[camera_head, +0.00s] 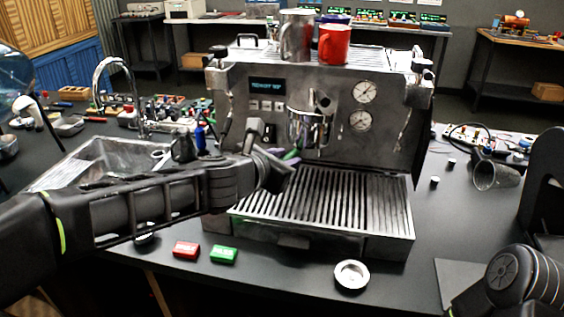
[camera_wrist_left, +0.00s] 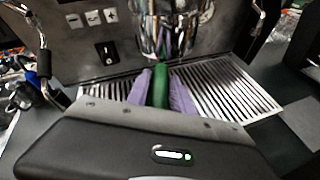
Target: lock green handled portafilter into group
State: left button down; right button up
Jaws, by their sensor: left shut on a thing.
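The espresso machine (camera_head: 320,130) stands on the dark counter, with its chrome group (camera_head: 308,127) at the front centre above the slatted drip tray (camera_head: 350,203). My left gripper (camera_head: 287,157) reaches in from the left, just below and left of the group. In the left wrist view its purple fingers (camera_wrist_left: 160,92) are shut on the green handle (camera_wrist_left: 161,86) of the portafilter. The handle points toward the group (camera_wrist_left: 170,25). The portafilter's head cannot be told apart from the group, so its seating is unclear. My right arm shows at the lower right, but its gripper is out of view.
A red block (camera_head: 186,249) and a green block (camera_head: 223,255) lie on the counter before the machine, near a small round metal dish (camera_head: 352,275). A sink (camera_head: 105,165) is at left. Cups, including a red mug (camera_head: 333,44), stand on top of the machine.

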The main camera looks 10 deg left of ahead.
pick_arm(q)
jog(key=shift+s+d+r+n, duration=0.1)
jog(key=shift+d+n, duration=0.1)
jog(key=shift+n, duration=0.1)
jog(key=shift+s+d+y+b, duration=0.1)
jog(key=shift+d+y+b, duration=0.2)
jog(key=shift+y+b, duration=0.25)
jog(key=shift+s+d+n+t+y, duration=0.15)
jog(key=shift+d+n+t+y, duration=0.25)
jog(key=shift+n, duration=0.3)
